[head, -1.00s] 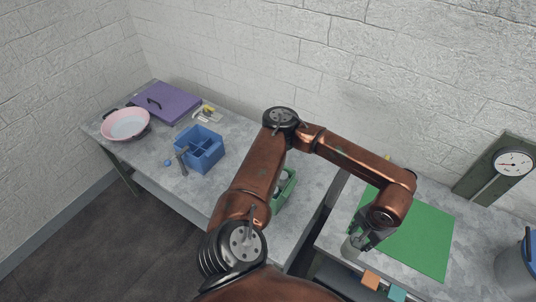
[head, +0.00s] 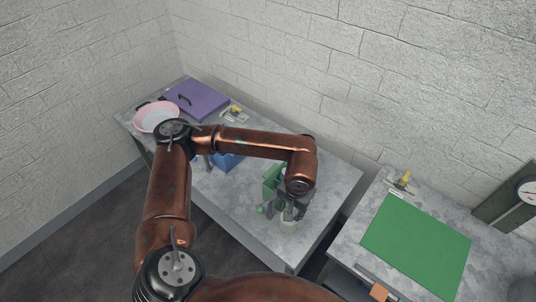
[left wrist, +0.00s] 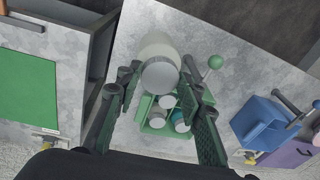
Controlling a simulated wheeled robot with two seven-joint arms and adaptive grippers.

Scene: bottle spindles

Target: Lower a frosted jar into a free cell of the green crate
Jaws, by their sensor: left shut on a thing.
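My left gripper (head: 292,208) is shut on a frosted jar (head: 288,227), and hangs over the near right part of the left table. In the left wrist view, the pale jar (left wrist: 159,58) sits between the two fingers. The green crate (head: 268,182) stands on the table beside and partly behind the gripper in the head view. In the left wrist view, the crate (left wrist: 146,128) shows beyond the jar, with several round-topped things in it. The fingers and jar hide part of its cells, so I cannot tell which are free. My right gripper is not in view.
A blue divided crate (head: 228,161) stands farther left, partly behind my arm. A pink bowl (head: 157,116) and a purple box (head: 199,99) are at the far end. A gap separates this table from the one with the green mat (head: 418,245).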

